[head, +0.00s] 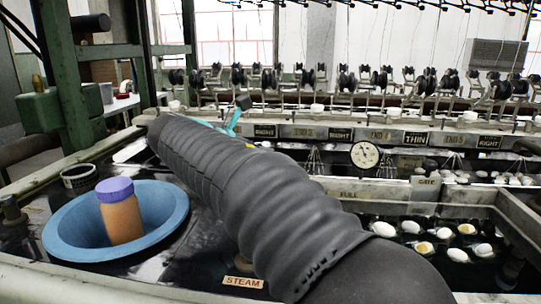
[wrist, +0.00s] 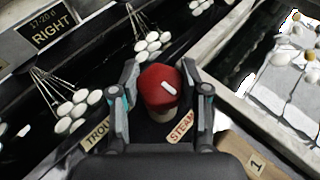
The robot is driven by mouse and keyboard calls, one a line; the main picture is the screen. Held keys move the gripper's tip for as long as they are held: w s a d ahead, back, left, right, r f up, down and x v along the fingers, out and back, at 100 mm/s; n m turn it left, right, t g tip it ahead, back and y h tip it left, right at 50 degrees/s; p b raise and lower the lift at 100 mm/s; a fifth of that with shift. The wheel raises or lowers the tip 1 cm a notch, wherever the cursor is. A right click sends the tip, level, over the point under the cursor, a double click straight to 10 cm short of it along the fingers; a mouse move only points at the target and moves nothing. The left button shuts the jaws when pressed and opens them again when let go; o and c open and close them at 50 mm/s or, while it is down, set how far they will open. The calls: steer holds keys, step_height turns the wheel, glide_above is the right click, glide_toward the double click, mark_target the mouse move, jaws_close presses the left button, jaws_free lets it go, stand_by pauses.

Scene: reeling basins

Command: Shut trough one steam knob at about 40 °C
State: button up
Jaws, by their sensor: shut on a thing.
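The red steam knob (wrist: 161,82) with a white pointer mark is in the middle of the wrist view. My gripper (wrist: 160,76) has a finger on each side of it and is shut on it. A STEAM label (wrist: 182,126) is beside the knob, and a partly hidden TROU... label (wrist: 97,133) is to its left. In the head view my gripper (head: 235,118) shows only as teal and dark parts beyond my arm, and the knob is hidden there. A round white dial (head: 365,155) stands in the middle; its reading is too small to tell.
A blue basin (head: 62,232) holds an orange jar with a purple lid (head: 121,211) at the left. Cocoons (head: 425,247) float in the basin at the right. Bunches of white cocoons (wrist: 75,109) hang near my gripper. A metal trough wall (wrist: 250,110) runs along the right.

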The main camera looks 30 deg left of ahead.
steer(key=o, duration=1.1)
steer(key=shift+o, duration=0.2)
steer(key=v, duration=1.2)
